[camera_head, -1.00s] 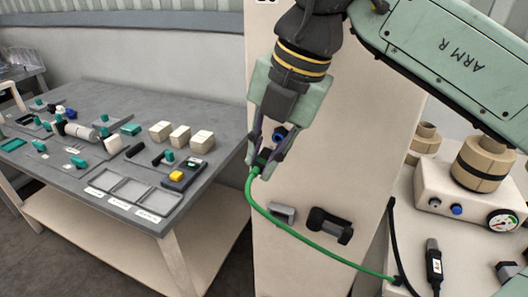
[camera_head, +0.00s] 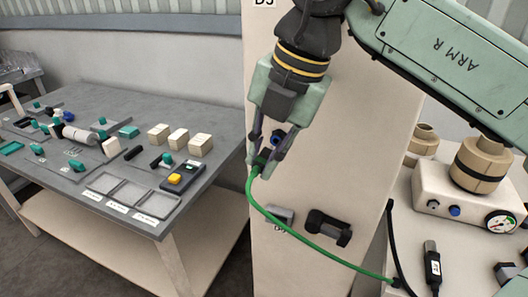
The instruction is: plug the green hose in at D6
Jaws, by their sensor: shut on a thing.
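My gripper (camera_head: 265,162) is shut on the dark end of the green hose (camera_head: 318,250), in front of the pale panel (camera_head: 350,165). The hose hangs from the jaws and curves down right to the white unit. A blue-ringed port (camera_head: 277,138) shows on the panel just behind the fingers, partly covered by them. The hose end looks close to it, but I cannot tell whether they touch.
A grey holder (camera_head: 280,214) and a black bracket (camera_head: 329,228) stick out of the panel below the gripper. A grey table (camera_head: 60,195) with blocks and small parts stands at left. The white unit (camera_head: 410,195) with a gauge (camera_head: 503,222) and a black cable stands at right.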

